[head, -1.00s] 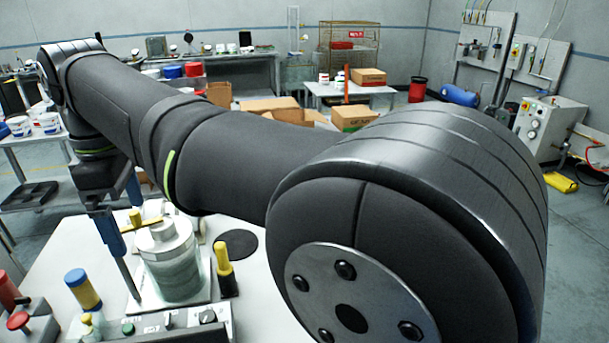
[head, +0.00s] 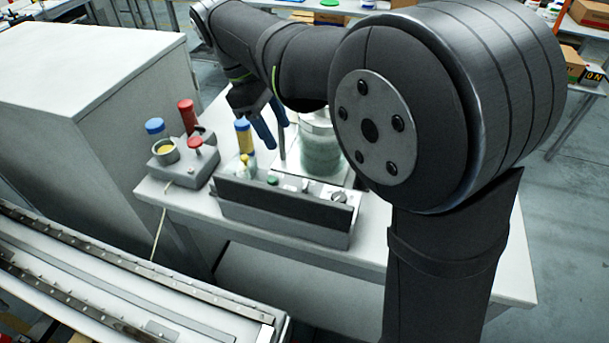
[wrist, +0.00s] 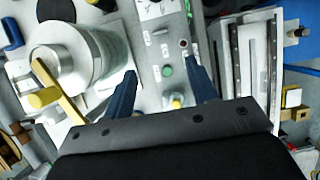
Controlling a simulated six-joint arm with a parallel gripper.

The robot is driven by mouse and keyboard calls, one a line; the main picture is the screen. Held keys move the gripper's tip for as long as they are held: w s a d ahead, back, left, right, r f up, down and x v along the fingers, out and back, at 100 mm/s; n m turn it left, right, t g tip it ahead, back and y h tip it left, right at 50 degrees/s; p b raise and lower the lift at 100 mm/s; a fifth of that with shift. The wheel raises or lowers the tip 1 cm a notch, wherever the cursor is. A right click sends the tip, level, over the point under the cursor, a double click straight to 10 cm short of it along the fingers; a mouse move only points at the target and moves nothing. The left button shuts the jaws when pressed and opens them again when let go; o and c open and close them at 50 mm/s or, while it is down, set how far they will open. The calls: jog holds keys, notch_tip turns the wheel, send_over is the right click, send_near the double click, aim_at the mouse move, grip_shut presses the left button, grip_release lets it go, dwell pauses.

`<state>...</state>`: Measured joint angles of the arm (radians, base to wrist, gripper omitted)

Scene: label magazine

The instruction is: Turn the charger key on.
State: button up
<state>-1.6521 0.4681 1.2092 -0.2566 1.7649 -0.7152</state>
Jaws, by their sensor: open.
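I cannot tell for certain which fitting is the charger key. My gripper (head: 278,137), with blue fingers, is open and empty above the table behind the box, left of a glass jar. In the wrist view my gripper (wrist: 162,65) spreads over the panel (wrist: 158,45). The green button (wrist: 167,70) and a small yellow-topped fitting (wrist: 176,102) show between the fingers.
The lidded glass jar (head: 320,150) stands close behind the box. A block with red and blue-topped posts (head: 186,165) stands to the left, beside a large grey cabinet (head: 90,90). A rail machine (head: 120,285) lies in front. The table's right part (head: 510,270) is clear.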

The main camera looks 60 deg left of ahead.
aim_at(305, 184)
jog(key=x, duration=1.4)
jog(key=shift+f, duration=0.2)
jog(key=c, duration=1)
